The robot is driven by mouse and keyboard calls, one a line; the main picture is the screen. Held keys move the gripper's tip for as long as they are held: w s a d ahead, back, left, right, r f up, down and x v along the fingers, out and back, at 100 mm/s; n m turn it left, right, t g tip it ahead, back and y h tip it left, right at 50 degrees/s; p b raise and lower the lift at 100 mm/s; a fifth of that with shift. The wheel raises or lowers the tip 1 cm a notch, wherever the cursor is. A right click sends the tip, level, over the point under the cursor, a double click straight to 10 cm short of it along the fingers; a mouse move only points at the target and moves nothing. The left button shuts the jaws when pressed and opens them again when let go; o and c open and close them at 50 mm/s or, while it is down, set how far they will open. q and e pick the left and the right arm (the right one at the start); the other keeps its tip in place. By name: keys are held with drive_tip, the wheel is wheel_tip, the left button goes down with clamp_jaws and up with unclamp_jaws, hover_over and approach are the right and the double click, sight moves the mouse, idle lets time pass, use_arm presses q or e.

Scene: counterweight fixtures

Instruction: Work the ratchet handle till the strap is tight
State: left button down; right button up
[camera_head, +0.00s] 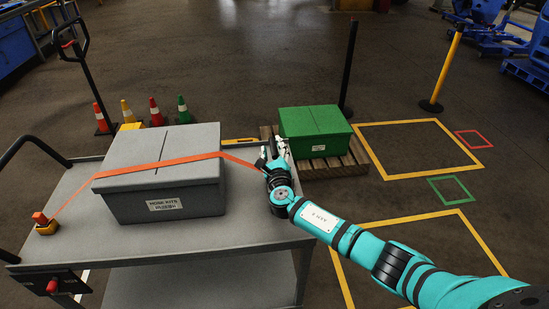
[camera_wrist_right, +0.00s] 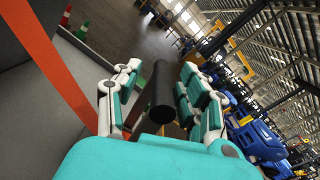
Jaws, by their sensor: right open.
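The strap also crosses the left of the right wrist view (camera_wrist_right: 50,60). There, a dark round bar, which looks like the ratchet handle (camera_wrist_right: 161,92), stands between the fingers of my right gripper (camera_wrist_right: 155,82). The fingers are open, with a gap visible on the right side. The ratchet body is hidden. My left gripper is out of view.
The grey cart top (camera_head: 240,232) is bare in front of the box. A green box (camera_head: 315,133) on a wooden pallet (camera_head: 335,165) stands just beyond my right gripper. Several cones (camera_head: 155,112) stand behind the cart. Floor at the right is open, with taped outlines.

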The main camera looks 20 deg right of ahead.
drive_tip(key=v, duration=1.1)
drive_tip(key=shift+s, duration=0.3)
